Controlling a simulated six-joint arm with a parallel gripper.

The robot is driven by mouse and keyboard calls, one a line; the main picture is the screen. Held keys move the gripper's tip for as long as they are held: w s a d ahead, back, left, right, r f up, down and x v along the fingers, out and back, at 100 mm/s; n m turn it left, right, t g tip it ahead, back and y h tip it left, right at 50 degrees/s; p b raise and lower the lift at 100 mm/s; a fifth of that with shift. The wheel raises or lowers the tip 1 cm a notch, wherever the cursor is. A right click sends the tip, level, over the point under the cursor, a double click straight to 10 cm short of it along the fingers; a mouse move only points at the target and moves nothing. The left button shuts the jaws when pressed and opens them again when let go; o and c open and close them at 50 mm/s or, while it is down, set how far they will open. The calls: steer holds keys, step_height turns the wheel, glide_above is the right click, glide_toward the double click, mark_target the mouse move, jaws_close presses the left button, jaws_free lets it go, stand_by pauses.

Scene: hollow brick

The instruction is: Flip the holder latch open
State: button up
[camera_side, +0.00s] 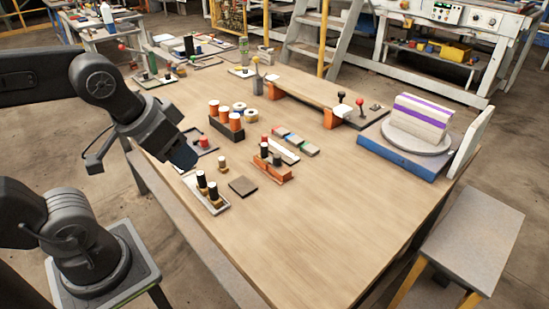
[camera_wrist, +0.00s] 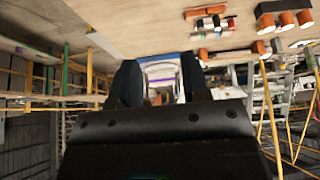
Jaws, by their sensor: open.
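A pale block with a purple band (camera_side: 422,112) sits on a round grey plate (camera_side: 413,140) on a blue base (camera_side: 400,157) at the table's right. Beside it is a dark plate with a red-knobbed lever (camera_side: 360,103) and a black-knobbed lever (camera_side: 341,98). I cannot tell which part is the holder latch. My gripper (camera_side: 183,157) hangs over the table's left edge, far from the block. In the wrist view my gripper (camera_wrist: 158,78) is open and empty, with the distant purple-banded block (camera_wrist: 162,83) showing between its fingers.
A dark rack with orange-topped cylinders (camera_side: 227,123), a white tray with two black-capped pegs (camera_side: 206,191) and an orange peg holder (camera_side: 271,165) stand near my gripper. The table's front right is clear.

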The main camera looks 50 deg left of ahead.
steer(key=shift+w, duration=0.25)
steer(key=c, duration=0.3)
steer(key=shift+g+h, duration=0.6)
steer(key=shift+h, duration=0.2)
steer(key=w, duration=0.4)
steer(key=w+a, duration=0.1)
steer(key=w, duration=0.2)
jaws_close()
steer(key=w+a+f+h, duration=0.1)
steer(key=w+a+f, duration=0.6)
steer(key=w+a, duration=0.2)
steer(key=w+a+f+n+t+h, duration=0.1)
steer(key=w+a+f+h, duration=0.1)
steer(key=w+a+f, duration=0.6)
steer(key=w+a, duration=0.1)
steer(key=w, duration=0.2)
steer(key=shift+a, duration=0.15)
